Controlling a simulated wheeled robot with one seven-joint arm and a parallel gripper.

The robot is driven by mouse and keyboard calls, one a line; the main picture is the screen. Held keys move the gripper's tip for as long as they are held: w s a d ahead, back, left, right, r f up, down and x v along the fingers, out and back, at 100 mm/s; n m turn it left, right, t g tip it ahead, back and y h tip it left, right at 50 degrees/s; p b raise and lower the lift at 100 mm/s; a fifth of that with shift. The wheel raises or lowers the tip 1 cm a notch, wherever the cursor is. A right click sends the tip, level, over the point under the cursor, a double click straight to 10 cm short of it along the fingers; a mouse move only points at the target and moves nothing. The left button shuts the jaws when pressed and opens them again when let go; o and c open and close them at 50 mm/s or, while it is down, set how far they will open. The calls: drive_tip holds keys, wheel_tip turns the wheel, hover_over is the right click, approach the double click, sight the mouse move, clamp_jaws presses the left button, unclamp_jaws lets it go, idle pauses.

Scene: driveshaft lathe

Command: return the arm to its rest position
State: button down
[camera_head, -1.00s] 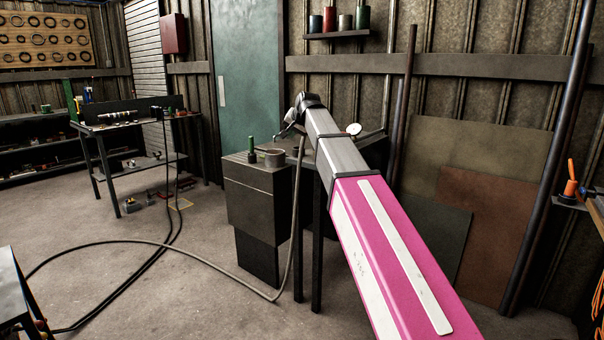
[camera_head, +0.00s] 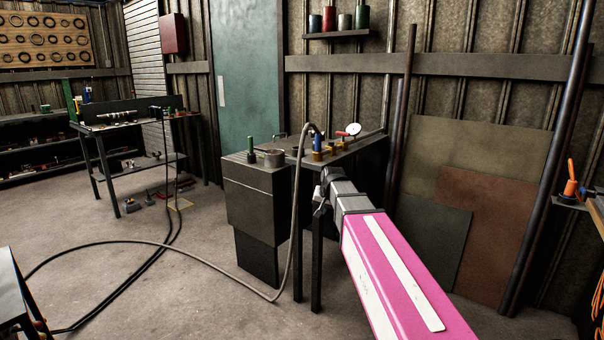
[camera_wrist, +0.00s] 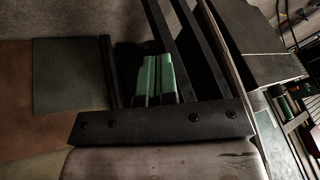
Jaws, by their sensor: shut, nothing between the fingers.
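My arm, with its pink and white link, reaches from the lower right of the head view. Its far end is low beside the right end of the dark workbench (camera_head: 345,158), in front of the bench legs. My gripper is mostly hidden behind the arm there. In the wrist view, my gripper (camera_wrist: 156,62) shows as two green-padded fingers side by side, shut with nothing held. Behind it are dark straight bars, and flat panels lie to its left.
A cabinet (camera_head: 258,190) stands left of the bench legs. A hose (camera_head: 150,242) loops over the floor up to the bench. A brown panel (camera_head: 484,230) and a dark panel (camera_head: 432,235) lean against the wall.

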drive_tip(key=s+d+f+g, duration=0.1)
drive_tip(key=s+d+f, duration=0.2)
drive_tip(key=s+f, duration=0.4)
drive_tip(key=s+d+f+n+g+h, duration=0.1)
drive_tip(key=s+d+f+g, duration=0.1)
drive_tip(key=s+d+f, duration=0.2)
drive_tip(key=s+d+f+n+g, duration=0.1)
drive_tip(key=s+d+f, duration=0.3)
drive_tip(key=s+f, duration=0.6)
drive_tip(key=shift+s+f+g+h, duration=0.3)
drive_tip(key=shift+s+h, duration=0.1)
drive_tip(key=shift+s, duration=0.8)
